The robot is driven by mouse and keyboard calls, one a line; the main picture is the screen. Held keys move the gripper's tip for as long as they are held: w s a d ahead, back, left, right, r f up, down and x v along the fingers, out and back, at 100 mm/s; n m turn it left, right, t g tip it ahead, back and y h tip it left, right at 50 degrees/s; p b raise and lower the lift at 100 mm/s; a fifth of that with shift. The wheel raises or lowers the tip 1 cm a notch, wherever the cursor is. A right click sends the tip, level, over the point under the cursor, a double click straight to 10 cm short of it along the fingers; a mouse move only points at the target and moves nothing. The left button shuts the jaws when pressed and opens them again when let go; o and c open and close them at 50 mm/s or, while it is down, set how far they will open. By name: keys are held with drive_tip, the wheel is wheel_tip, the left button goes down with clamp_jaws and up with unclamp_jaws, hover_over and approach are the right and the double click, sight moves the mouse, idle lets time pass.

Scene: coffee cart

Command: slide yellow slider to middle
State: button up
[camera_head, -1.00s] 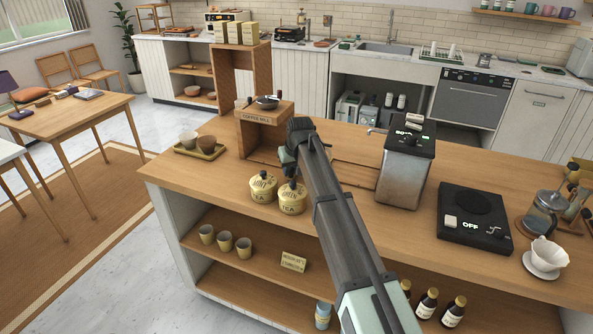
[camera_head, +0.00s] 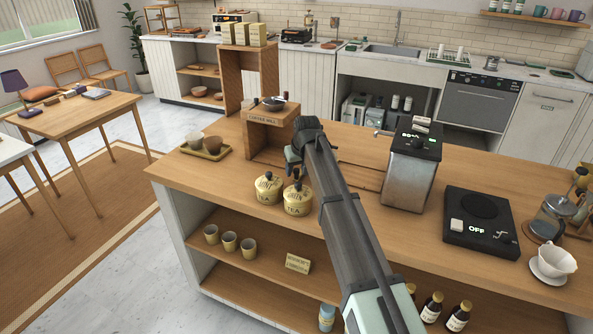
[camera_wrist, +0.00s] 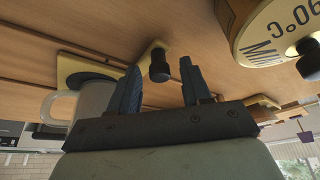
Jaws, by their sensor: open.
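In the wrist view a yellow slider plate (camera_wrist: 147,50) with a dark round knob lies on the wooden surface, beside thin dark grooves. My gripper (camera_wrist: 160,66) is open, its two dark fingers pointing at the knob, one to each side of it in the picture. I cannot tell if a finger touches the knob. A second yellow piece (camera_wrist: 66,68) with a dark disc shows at the left, partly behind a grey mug-like shape. In the head view my gripper (camera_head: 293,158) is low over the counter behind the tea canisters; my arm hides the slider there.
Two yellow tea canisters (camera_head: 297,200) stand close in front of my gripper; one lid (camera_wrist: 275,38) fills the wrist view's upper right. The wooden coffee mill stand (camera_head: 270,118) is just behind left. A metal kettle-like machine (camera_head: 409,180) and a black hotplate (camera_head: 463,228) stand right.

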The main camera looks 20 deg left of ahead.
drive_tip(key=v, duration=1.3)
drive_tip(key=shift+f, duration=0.1)
